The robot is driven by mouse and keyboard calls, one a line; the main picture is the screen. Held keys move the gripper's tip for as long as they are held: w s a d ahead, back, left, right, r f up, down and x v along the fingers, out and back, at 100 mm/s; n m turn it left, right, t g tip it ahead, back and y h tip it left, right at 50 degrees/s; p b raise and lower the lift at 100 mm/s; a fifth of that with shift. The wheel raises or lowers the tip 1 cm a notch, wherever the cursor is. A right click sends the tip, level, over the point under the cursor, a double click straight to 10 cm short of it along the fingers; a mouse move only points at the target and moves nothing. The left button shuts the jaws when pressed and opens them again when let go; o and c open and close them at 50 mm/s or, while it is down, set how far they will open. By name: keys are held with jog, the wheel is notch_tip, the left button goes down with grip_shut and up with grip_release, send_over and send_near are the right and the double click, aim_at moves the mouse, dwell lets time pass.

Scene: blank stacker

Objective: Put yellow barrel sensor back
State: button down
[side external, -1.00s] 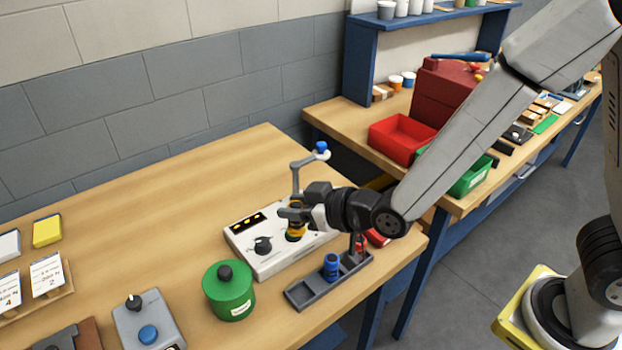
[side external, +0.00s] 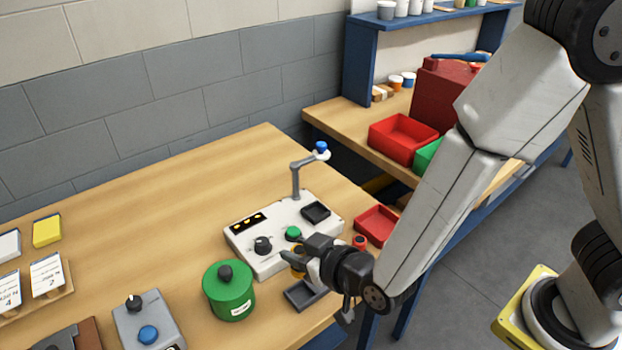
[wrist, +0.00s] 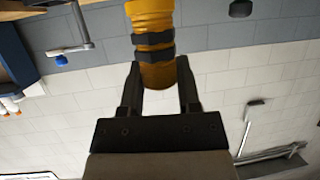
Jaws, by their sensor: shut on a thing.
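The yellow barrel sensor (wrist: 152,22), with dark bands around it, is held between the two fingers of my gripper (wrist: 157,85) in the wrist view. In the side external view my gripper (side external: 292,258) is in front of the white control box, above the grey slotted tray (side external: 303,295). Only a small yellow part of the sensor (side external: 298,274) shows there, beside the fingers. The gripper and wrist hide most of the tray and the blue barrel in it. I cannot tell whether the sensor touches the tray.
The white control box (side external: 270,262) has a black knob, a green button and a swing arm with a blue tip (side external: 321,147). A green canister (side external: 229,290) stands left of the tray. A red tray (side external: 377,226) lies to the right. The table's back left is clear.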

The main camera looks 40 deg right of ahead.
jog(key=shift+f, duration=2)
jog(key=shift+f, duration=2)
jog(key=shift+f, duration=0.1)
jog(key=shift+c, duration=1.6)
grip_release()
jog(key=v, duration=0.7)
jog(key=shift+s+r, duration=0.25)
